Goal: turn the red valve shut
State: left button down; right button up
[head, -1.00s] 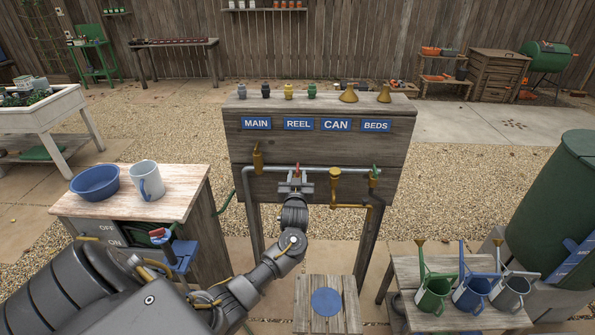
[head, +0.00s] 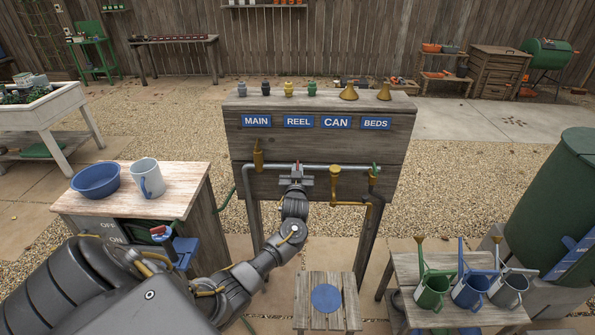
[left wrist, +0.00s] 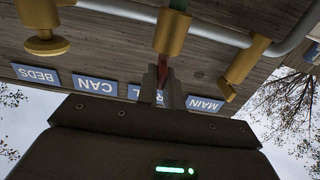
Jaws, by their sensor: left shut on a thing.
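The red valve handle (left wrist: 162,72) is on a brass valve body (left wrist: 173,32) in the left wrist view. In the head view the red handle (head: 297,165) is a small spot on the grey pipe (head: 325,169) below the REEL sign (head: 298,122). My left gripper (head: 296,178) is at this handle, shut on it from the front. In the left wrist view its fingers (left wrist: 162,88) are around the red handle, which they partly hide. How far the valve is turned I cannot tell. My right gripper is not in view.
The wooden stand (head: 245,150) carries brass taps (head: 335,178) on either side of the handle and a green one (head: 376,168) at right. A low stool (head: 340,318) stands below.

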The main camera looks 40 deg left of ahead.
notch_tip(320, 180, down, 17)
jog(key=b, duration=1.7)
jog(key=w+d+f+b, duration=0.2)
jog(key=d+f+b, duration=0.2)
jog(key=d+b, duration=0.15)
pick_arm(q)
jog(key=a+m+h, duration=0.1)
jog(key=m+h, duration=0.4)
jog(key=h, duration=0.3)
jog(key=a+m+g+h, duration=0.1)
jog(key=m+h, duration=0.5)
jog(key=h, duration=0.2)
jog(key=a+m+h, duration=0.1)
jog(key=m+h, duration=0.4)
jog(key=h, duration=0.2)
jog(key=shift+w+a+r+m+g+h+b, duration=0.1)
jog(key=shift+a+m+g+h+b, duration=0.05)
jog(key=shift+m+g+h+b, duration=0.2)
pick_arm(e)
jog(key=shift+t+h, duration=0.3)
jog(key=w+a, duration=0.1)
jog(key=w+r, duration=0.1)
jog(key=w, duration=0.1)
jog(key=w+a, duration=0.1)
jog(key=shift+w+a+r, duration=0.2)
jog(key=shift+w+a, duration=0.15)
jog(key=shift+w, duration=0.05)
